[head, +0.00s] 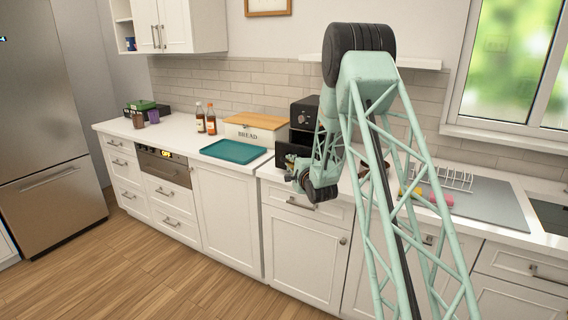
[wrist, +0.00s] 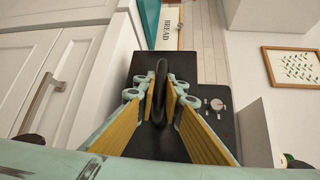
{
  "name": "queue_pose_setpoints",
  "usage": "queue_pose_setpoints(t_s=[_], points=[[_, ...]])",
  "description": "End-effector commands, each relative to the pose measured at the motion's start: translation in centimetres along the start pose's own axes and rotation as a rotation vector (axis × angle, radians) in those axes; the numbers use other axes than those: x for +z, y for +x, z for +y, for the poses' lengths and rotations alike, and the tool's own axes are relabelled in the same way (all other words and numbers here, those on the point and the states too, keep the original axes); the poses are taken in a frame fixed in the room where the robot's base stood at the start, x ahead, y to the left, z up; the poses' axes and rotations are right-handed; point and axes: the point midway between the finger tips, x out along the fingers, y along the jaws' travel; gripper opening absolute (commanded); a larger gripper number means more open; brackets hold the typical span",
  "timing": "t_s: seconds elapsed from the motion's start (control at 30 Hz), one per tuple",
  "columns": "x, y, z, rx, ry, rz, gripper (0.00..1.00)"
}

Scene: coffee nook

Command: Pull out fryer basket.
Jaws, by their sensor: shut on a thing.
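The black air fryer (head: 303,112) stands on the counter, partly hidden behind my arm. Its knob panel (wrist: 217,106) shows in the wrist view. The dark fryer basket (head: 284,149) is in the lower part of the fryer, and its front also shows in the wrist view (wrist: 178,65). I cannot tell exactly how far it stands out from the body. My gripper (wrist: 160,97) is shut on the black basket handle (wrist: 161,70), with one yellow-padded finger on each side. In the head view my gripper (head: 296,178) is in front of the basket, and the handle is hidden.
A teal tray (head: 234,151) and a bread box (head: 250,133) sit left of the fryer. Two bottles (head: 205,120) stand farther left. A dish rack (head: 452,180) is to the right. White cabinets (head: 300,247) lie below the counter; the floor in front is clear.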

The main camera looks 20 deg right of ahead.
Motion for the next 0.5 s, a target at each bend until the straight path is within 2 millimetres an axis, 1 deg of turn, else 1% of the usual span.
queue_pose_setpoints(t_s=[0.27,0.3,0.43,0.5], points=[[-0.02,-0.02,0.00,0.000,0.000,0.000,0.00],[-0.02,-0.01,0.00,0.000,0.000,0.000,0.11],[-0.02,-0.01,0.00,0.000,0.000,0.000,0.23],[-0.01,0.00,0.00,0.000,0.000,0.000,0.23]])
